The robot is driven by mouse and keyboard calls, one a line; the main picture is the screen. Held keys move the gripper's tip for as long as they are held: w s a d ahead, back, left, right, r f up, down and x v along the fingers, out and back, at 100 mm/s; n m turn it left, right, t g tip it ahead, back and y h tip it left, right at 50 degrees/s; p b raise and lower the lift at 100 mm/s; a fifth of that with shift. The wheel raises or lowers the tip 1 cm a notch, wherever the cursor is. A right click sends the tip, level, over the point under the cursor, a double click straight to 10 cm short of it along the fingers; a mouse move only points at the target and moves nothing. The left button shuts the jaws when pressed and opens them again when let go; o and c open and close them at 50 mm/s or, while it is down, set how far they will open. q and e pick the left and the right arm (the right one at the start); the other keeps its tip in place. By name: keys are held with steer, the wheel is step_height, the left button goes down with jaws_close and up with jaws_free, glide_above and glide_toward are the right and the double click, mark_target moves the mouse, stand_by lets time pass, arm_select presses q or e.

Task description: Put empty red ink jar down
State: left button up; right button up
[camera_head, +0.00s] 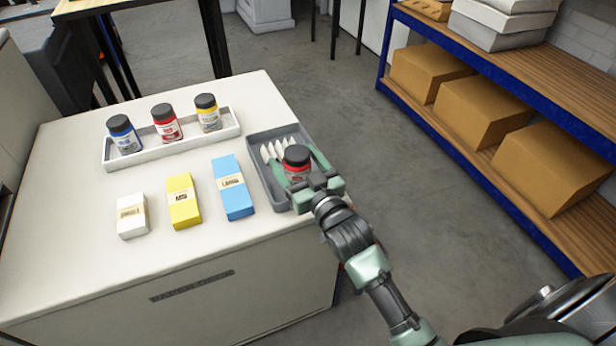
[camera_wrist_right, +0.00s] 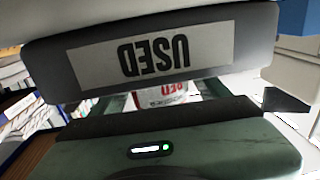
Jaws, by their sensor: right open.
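A red-labelled jar (camera_head: 296,171) with a dark cap stands upright at the grey tray (camera_head: 282,206), beside several white pointed pieces. Its base is hidden, so I cannot tell whether it touches the tray floor. My right gripper (camera_head: 299,168) is open, with its green fingers on either side of the jar. In the right wrist view, part of the jar's red and white label (camera_wrist_right: 168,91) shows beyond the gripper. The tray wall (camera_wrist_right: 245,45) bears an upside-down "USED" label there. My left gripper is not in view.
A white tray (camera_head: 109,160) holds blue, red and yellow jars at the back of the white cabinet top (camera_head: 75,220). White (camera_head: 132,216), yellow (camera_head: 183,201) and blue (camera_head: 233,188) boxes stand left of the grey tray. A blue-framed shelf (camera_head: 480,180) with cartons is at right.

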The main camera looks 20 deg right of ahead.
steer(key=s, duration=0.6)
steer(key=s+d, duration=0.1)
steer(key=s, duration=0.3)
steer(key=shift+r, duration=0.1)
